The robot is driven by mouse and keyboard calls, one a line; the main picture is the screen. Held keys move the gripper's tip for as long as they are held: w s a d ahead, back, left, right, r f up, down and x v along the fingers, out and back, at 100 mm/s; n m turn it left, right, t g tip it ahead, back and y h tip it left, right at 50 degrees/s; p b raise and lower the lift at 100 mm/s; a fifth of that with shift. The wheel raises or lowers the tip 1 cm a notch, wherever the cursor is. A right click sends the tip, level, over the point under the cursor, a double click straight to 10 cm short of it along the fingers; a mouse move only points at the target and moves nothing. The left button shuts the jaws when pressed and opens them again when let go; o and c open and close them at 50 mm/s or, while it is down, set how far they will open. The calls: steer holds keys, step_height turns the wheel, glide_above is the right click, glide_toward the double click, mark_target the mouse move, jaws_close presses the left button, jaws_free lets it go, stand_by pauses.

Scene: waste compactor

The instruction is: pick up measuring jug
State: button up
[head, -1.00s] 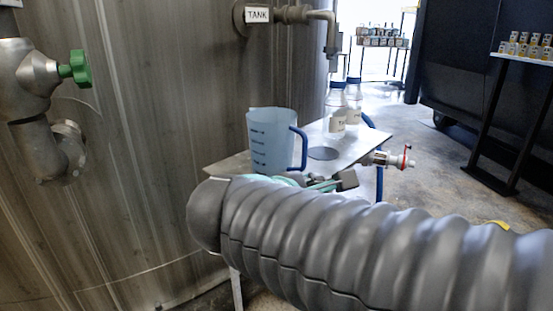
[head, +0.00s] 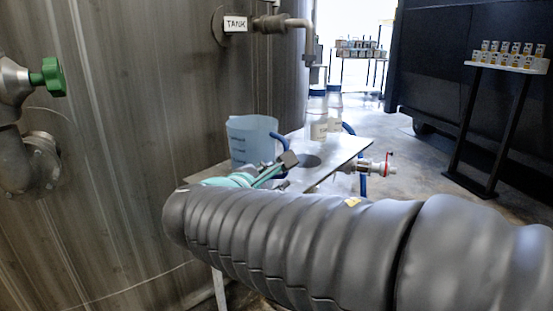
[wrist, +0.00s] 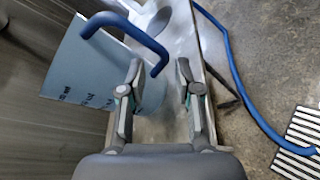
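The measuring jug (head: 250,139) is translucent light blue with dark markings and a dark blue handle. It stands on a small metal table (head: 340,155) beside the tank. In the wrist view the jug (wrist: 85,75) is at the left, and its blue handle (wrist: 128,35) reaches toward my gripper's left finger. My gripper (wrist: 157,75) is open with nothing between its fingers. In the head view my gripper (head: 285,165) is in front of the jug's lower right, partly hidden by my arm, which also hides the near part of the table.
Two labelled bottles (head: 325,118) stand behind the jug, to its right. A pipe outlet (head: 305,40) hangs above them from the tank (head: 120,120). A valve with a red handle (head: 378,168) is at the table's right. A blue hose (wrist: 235,80) runs right of my gripper.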

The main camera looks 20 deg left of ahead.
steer(key=shift+x, duration=2.55)
jaws_close()
